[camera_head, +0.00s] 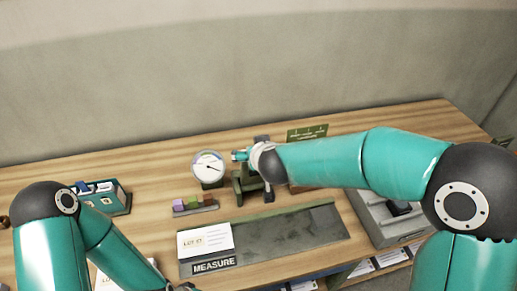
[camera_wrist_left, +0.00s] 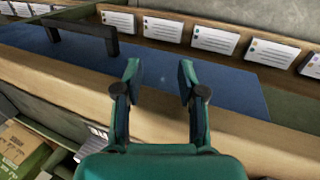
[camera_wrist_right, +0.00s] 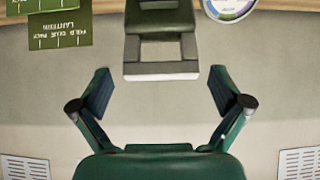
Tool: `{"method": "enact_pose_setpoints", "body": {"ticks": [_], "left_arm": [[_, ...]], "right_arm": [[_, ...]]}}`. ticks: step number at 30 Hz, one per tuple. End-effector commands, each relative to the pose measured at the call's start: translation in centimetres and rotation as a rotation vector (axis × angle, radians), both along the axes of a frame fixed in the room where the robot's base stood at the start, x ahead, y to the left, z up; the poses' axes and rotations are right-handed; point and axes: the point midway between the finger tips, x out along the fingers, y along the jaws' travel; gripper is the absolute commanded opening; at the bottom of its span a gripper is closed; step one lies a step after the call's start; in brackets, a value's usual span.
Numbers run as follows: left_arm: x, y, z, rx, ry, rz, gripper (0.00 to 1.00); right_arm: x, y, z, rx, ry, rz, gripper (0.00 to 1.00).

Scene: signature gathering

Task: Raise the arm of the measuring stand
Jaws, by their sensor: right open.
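The measuring stand (camera_head: 243,186) is a dark green-grey upright on the wooden table, right of a round white dial (camera_head: 208,165). My right gripper (camera_head: 241,155) is at the top of the stand, and my wrist hides part of it. In the right wrist view my right gripper (camera_wrist_right: 160,80) is open. A green block with a pale grey frame (camera_wrist_right: 161,68), apparently part of the stand, lies ahead, centred between the fingers, with no visible contact. My left gripper (camera_wrist_left: 158,80) is open and empty, near a wooden edge and a blue mat (camera_wrist_left: 230,88).
A grey mat (camera_head: 290,238) with a "MEASURE" label and a white card (camera_head: 205,240) lies in front of the stand. Small coloured blocks (camera_head: 195,204) sit left. A green sign (camera_head: 307,133) stands behind; a grey tray (camera_head: 385,215) is right. A dark handle (camera_wrist_left: 85,28) rises near the left gripper.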

Motion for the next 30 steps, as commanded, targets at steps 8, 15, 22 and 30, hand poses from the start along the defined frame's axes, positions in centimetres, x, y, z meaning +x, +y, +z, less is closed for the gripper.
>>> {"method": "enact_pose_setpoints", "body": {"ticks": [8,15,22,30], "left_arm": [[0.0,0.0,0.0,0.000,0.000,0.000,0.40],[0.0,0.0,0.0,0.000,0.000,0.000,0.40],[0.0,0.0,0.0,0.000,0.000,0.000,0.40],[0.0,0.0,-0.1,0.000,0.000,0.000,0.40]], "right_arm": [[-4.2,-0.7,3.8,0.002,-0.005,0.000,1.00],[-6.7,-1.1,5.8,0.001,-0.003,-0.001,1.00],[-7.3,-1.2,6.2,0.000,-0.001,-0.002,1.00],[-7.2,-1.3,6.2,0.000,-0.001,-0.003,1.00]]}}
